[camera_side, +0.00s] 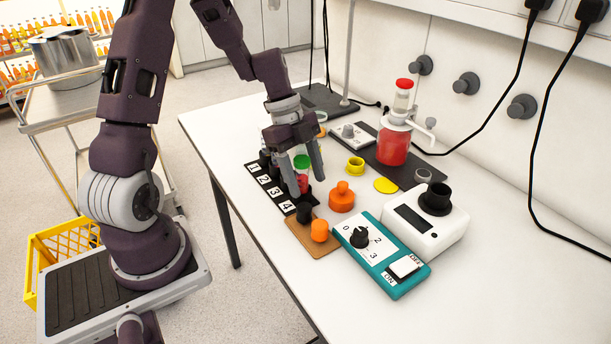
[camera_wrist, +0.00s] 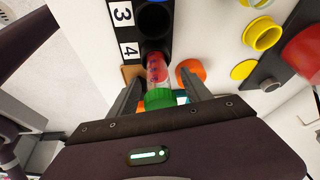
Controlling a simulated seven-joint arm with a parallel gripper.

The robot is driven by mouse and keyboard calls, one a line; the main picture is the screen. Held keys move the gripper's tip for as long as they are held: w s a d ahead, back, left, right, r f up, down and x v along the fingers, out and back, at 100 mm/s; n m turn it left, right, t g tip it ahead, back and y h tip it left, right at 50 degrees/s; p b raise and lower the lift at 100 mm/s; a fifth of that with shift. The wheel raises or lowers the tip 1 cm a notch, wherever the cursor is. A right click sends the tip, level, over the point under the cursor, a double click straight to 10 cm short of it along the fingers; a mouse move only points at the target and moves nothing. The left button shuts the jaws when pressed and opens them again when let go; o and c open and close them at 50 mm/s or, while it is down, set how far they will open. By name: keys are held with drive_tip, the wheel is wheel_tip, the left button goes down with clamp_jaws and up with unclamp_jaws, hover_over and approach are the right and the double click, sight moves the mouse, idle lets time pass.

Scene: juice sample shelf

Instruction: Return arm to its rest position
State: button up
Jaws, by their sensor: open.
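My gripper (camera_side: 306,184) is open, pointing down over the numbered end of the black rack (camera_side: 268,190). A clear sample tube with a green cap (camera_side: 301,162) and red contents stands between its fingers. In the wrist view the green-capped tube (camera_wrist: 159,97) sits between the two spread fingers (camera_wrist: 160,80), with a gap on each side. Its lower end appears to be in the rack at the label 4. The rack hole beside label 3 (camera_wrist: 153,18) looks empty. The near rack holes are partly hidden by my gripper in the side view.
A teal control box (camera_side: 382,252), a white device (camera_side: 425,222), an orange pot (camera_side: 342,197) and a brown board with knobs (camera_side: 312,236) stand close to the right and front. A red-filled dispenser (camera_side: 393,146) stands behind. The table's front-left area is bare.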

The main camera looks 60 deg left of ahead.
sight(300, 157)
drive_tip(key=v, duration=0.6)
drive_tip(key=shift+a+r, duration=0.15)
drive_tip(key=shift+r, duration=0.15)
drive_tip(key=s+d+r+n+t+y, duration=0.2)
drive_tip(key=s+d+r+n, duration=0.4)
drive_tip(key=s+n, duration=0.2)
drive_tip(key=s+d+r+n+t+y, duration=0.2)
drive_tip(key=s+d+r+n, duration=0.3)
drive_tip(key=s+n, duration=0.2)
drive_tip(key=s, duration=0.2)
drive_tip(key=shift+s+d+r+n+t, duration=0.3)
drive_tip(key=shift+d+r+n, duration=0.05)
drive_tip(key=shift+r+n, duration=0.05)
